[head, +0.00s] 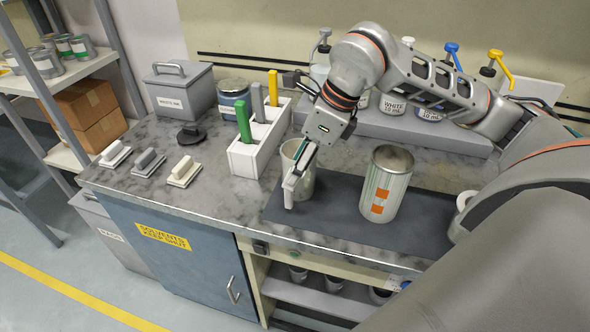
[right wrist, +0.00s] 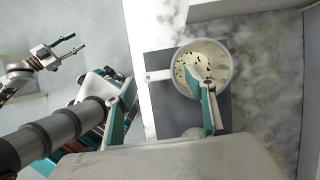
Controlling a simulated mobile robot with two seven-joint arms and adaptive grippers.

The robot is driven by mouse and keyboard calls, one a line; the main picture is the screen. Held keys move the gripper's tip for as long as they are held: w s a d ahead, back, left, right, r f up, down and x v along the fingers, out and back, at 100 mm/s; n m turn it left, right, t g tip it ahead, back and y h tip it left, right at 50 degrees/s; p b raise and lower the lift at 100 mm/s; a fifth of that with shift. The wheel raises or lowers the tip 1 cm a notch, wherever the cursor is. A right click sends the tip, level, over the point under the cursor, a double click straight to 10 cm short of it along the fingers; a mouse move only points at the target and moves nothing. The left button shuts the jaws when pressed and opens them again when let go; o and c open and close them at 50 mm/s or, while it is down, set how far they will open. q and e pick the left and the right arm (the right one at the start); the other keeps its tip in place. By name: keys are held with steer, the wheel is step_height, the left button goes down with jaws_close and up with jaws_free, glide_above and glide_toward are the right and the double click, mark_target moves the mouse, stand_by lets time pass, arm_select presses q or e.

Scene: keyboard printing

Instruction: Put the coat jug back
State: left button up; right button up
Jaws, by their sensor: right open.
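The coat jug (head: 304,184) appears to be the pale round vessel at the left end of the dark mat (head: 336,212). In the right wrist view the jug (right wrist: 203,51) holds cream liquid with dark flecks, and its handle sticks out to the left. My right gripper (right wrist: 168,88) is open, one finger overlapping the jug's mouth and the other left of the handle. I cannot tell whether they touch. In the head view my right gripper (head: 297,170) partly hides the jug. My left gripper (right wrist: 68,45) is open and empty, away from the bench, in the right wrist view.
A metal can with orange patches (head: 387,184) stands right of the jug. A white holder (head: 245,160) with colored handles stands to the left, with several stamps (head: 184,172) beyond it. Pump bottles (head: 394,104) line a grey riser behind. The bench front left of the mat is clear.

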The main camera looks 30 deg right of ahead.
steer(key=v, duration=1)
steer(key=shift+s, duration=0.15)
